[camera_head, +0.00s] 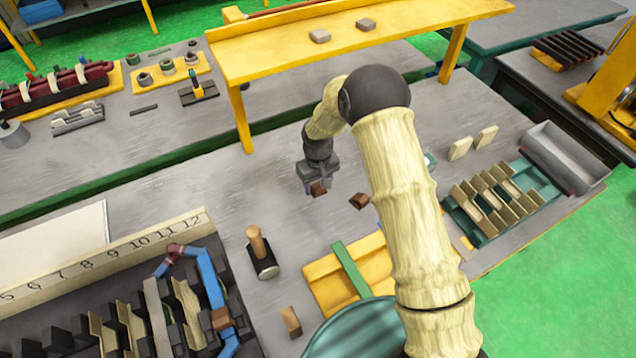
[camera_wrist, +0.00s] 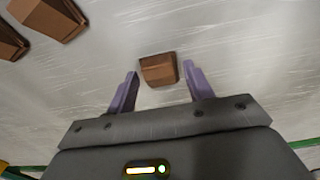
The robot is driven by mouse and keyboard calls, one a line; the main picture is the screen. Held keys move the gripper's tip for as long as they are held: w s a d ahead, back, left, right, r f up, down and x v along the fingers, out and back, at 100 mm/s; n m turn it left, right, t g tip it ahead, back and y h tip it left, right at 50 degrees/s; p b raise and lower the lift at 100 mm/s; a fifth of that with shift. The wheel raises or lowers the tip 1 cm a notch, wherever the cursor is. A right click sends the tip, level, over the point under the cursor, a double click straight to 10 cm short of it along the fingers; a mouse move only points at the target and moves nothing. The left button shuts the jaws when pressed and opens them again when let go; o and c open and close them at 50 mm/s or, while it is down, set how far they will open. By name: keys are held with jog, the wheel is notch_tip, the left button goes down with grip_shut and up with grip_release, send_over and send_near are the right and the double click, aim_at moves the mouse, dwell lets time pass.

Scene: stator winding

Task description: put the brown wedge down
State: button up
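A brown wedge (camera_wrist: 158,70) lies between and just beyond the fingertips of my gripper (camera_wrist: 160,82) in the wrist view. The two purple fingers stand apart, with a gap on each side of the wedge. In the head view my gripper (camera_head: 316,184) is low over the grey table, with the wedge (camera_head: 319,189) at its tips. The wedge appears to be on the table, though its contact underneath is hard to see. A second brown wedge (camera_head: 359,201) lies to the right. Brown pieces also show at the upper left of the wrist view (camera_wrist: 48,16).
Another brown piece (camera_head: 291,321) lies nearer. A yellow block with a green bar (camera_head: 351,268) is in front. A yellow shelf (camera_head: 350,45) stands behind. A slotted green rack (camera_head: 500,204) is at right.

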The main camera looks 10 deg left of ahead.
aim_at(319, 185)
jog(key=shift+r, duration=0.1)
notch_tip(319, 185, up, 12)
jog(key=b, duration=0.2)
jog(key=shift+b, duration=0.4)
jog(key=shift+d, duration=0.1)
dwell(0.5)
jog(key=s+d+r+m+t, duration=0.1)
jog(key=s+d+r+m, duration=0.2)
jog(key=d, duration=0.5)
jog(key=s+d+r+m, duration=0.1)
jog(key=s+d+r, duration=0.25)
jog(key=d, duration=0.45)
jog(key=s+d+m+t, duration=0.1)
jog(key=s+d+m, duration=0.2)
jog(key=s+d, duration=0.6)
jog(key=s, duration=0.3)
jog(key=shift+s+d+r+t, duration=0.2)
jog(key=shift+s+d+t, duration=0.05)
jog(key=shift+d+t, duration=0.1)
